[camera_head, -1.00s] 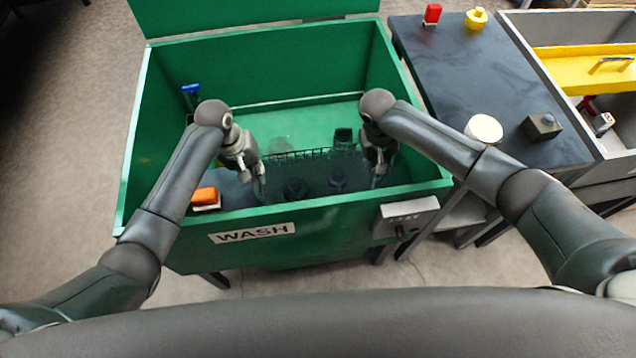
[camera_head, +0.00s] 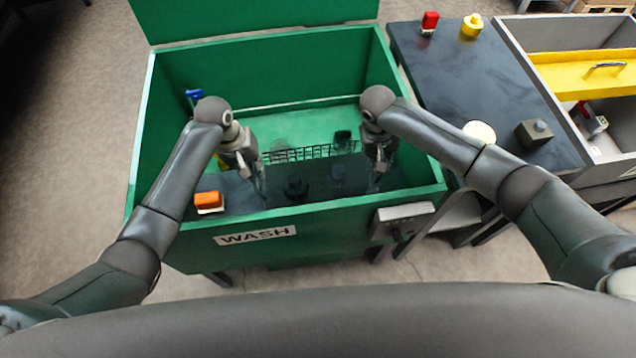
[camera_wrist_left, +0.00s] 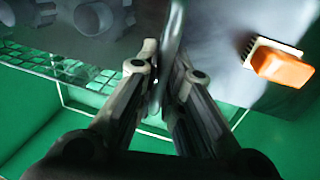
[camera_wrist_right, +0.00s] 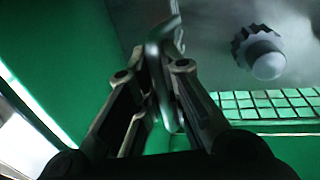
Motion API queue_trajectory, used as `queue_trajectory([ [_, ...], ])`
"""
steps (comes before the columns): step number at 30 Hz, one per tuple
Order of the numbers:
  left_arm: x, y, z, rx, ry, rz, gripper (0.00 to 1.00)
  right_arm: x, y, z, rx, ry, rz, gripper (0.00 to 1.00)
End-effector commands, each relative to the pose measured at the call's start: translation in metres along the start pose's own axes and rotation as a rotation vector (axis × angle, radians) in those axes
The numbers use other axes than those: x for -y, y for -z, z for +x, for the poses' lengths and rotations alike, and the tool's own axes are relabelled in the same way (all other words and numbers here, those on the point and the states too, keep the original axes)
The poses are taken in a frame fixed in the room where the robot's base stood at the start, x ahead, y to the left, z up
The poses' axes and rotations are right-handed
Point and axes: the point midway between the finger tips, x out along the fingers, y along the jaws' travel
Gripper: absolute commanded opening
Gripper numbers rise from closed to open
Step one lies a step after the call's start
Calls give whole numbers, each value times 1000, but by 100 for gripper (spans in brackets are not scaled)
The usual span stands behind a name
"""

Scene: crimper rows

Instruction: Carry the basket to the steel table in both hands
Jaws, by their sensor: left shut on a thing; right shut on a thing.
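The dark wire basket (camera_head: 310,152) is inside the green wash tub (camera_head: 305,222), its mesh rim showing between my two grippers. Dark round parts (camera_head: 296,188) show there below the rim. My left gripper (camera_head: 262,188) is shut on a metal handle loop, which shows in the left wrist view (camera_wrist_left: 172,50). My right gripper (camera_head: 377,182) is shut on another loop, seen in the right wrist view (camera_wrist_right: 160,70). The dark-topped table (camera_head: 465,85) right of the tub may be the steel table. The basket's underside is hidden.
An orange-handled brush (camera_head: 208,200) is at the tub's front left. A red object (camera_head: 429,20), a yellow one (camera_head: 472,26), a pale disc (camera_head: 479,132) and a dark block (camera_head: 534,132) stand on the table. A grey bin (camera_head: 510,40) with a yellow tray is farther right.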

Motion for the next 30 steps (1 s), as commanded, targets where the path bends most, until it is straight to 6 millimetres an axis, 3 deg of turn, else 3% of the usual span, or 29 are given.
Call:
queue_trajectory([
  [1,-2,1,-8,-3,-1,0,0,-2,1,-8,-2,-1,1,0],
  [6,-3,1,-14,-3,-1,0,0,-3,1,-13,-1,-1,1,0],
  [30,-3,1,-15,-4,-1,0,0,-4,1,-14,-2,-1,1,0],
])
